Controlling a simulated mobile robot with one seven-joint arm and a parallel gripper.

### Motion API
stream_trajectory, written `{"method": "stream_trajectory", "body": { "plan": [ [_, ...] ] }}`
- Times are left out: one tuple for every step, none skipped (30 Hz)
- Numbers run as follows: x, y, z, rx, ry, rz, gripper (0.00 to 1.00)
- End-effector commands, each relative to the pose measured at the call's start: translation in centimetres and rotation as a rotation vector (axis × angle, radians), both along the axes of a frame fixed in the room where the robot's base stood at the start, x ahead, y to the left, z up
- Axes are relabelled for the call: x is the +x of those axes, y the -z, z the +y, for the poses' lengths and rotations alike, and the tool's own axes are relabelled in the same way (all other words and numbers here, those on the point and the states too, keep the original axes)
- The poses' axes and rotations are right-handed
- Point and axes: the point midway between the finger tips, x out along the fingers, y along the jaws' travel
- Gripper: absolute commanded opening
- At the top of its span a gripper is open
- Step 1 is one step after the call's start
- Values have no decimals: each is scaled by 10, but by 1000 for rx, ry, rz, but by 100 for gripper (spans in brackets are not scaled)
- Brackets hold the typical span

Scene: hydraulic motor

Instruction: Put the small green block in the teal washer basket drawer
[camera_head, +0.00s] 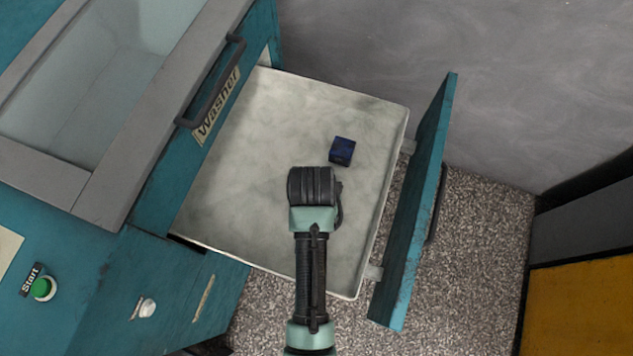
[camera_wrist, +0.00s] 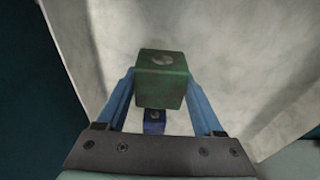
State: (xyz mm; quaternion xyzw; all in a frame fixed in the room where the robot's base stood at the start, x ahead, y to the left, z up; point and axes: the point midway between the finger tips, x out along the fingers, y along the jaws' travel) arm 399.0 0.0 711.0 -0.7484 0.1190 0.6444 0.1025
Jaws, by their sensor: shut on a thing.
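The small green block (camera_wrist: 161,80) is between the two blue fingers of my gripper (camera_wrist: 161,95) in the wrist view, and the gripper is shut on it. The teal washer basket drawer (camera_head: 270,130) is pulled out, with a pale, flat inside and a teal front panel (camera_head: 418,205). In the head view my arm is over the drawer, and its wrist hides the fingers and the green block. A small dark blue block (camera_head: 341,150) lies in the drawer, just beyond my wrist. It also shows below the green block in the wrist view (camera_wrist: 154,122).
The teal washer body with a black handle (camera_head: 211,82) and a "Washer" label stands to the left. A green Start button (camera_head: 42,288) is at the lower left. A grey wall is behind, and a grey and yellow unit (camera_head: 585,300) stands at the right.

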Motion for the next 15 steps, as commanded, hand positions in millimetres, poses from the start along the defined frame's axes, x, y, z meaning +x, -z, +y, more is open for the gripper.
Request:
{"method": "stream_trajectory", "body": {
  "plan": [
    [0, 11, 0, -1, 0, 1, 0],
    [0, 15, 0, 0, 0, -1, 0],
    [0, 20, 0, 0, 0, -1, 0],
    [1, 23, 0, -1, 0, -2, 0],
    [1, 25, 0, -1, 0, -3, 0],
    [1, 27, 0, -1, 0, -3, 0],
    [1, 29, 0, -1, 0, -3, 0],
    [1, 30, 0, -1, 0, -2, 0],
    [1, 34, 0, -1, 0, -3, 0],
    [1, 37, 0, -1, 0, -3, 0],
    [1, 41, 0, -1, 0, -2, 0],
    [0, 48, 0, 0, 0, -1, 0],
    [1, 52, 0, -1, -1, -2, 0],
    [1, 57, 0, 0, -1, -1, 0],
    [1, 61, 0, -1, -1, -2, 0]
  ]
}}
